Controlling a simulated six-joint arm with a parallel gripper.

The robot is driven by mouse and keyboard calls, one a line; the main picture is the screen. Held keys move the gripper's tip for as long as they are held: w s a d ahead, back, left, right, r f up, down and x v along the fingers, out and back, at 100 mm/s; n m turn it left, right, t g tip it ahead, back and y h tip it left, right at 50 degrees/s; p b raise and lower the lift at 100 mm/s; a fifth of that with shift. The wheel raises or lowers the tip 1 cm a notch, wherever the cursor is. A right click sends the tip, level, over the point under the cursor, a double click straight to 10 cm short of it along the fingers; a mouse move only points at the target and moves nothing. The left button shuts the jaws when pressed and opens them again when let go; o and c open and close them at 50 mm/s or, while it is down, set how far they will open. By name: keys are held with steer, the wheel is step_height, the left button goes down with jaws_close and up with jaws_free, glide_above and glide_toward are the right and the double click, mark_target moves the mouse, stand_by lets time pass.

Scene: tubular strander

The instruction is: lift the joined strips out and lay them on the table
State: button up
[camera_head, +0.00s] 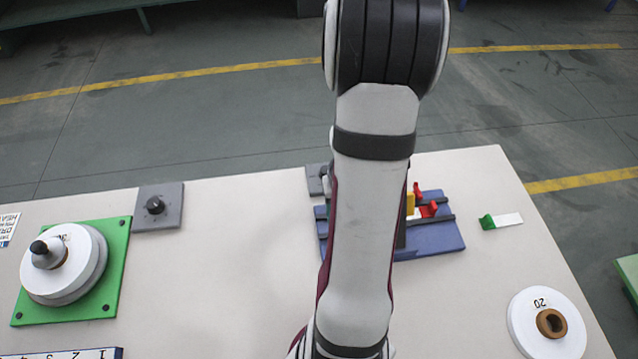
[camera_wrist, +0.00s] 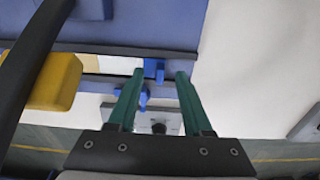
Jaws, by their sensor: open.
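A blue fixture (camera_head: 435,239) stands on the table behind my arm, with red parts (camera_head: 428,209) and a yellow block (camera_head: 410,203) on it. In the wrist view the yellow block (camera_wrist: 55,82) is at the left, and a white strip piece (camera_wrist: 122,66) runs along a dark rail to a small blue end (camera_wrist: 153,68). My gripper (camera_wrist: 158,74) is open; its green fingers stand either side of that blue end, and I cannot tell whether they touch it. In the head view my arm hides the gripper and much of the fixture. The strips' join is not clearly visible.
A loose white strip with a green end (camera_head: 502,221) lies right of the fixture. A white spool (camera_head: 545,325) lies front right. A green plate with a spool (camera_head: 70,262) and a grey block (camera_head: 158,207) are at the left. Bare table lies between.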

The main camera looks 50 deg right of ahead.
steer(key=shift+f, duration=1.15)
jaws_close()
steer(key=shift+r, duration=2.45)
steer(key=w+d, duration=0.6)
steer(key=shift+w+d+r, duration=0.15)
steer(key=shift+w+d, duration=0.05)
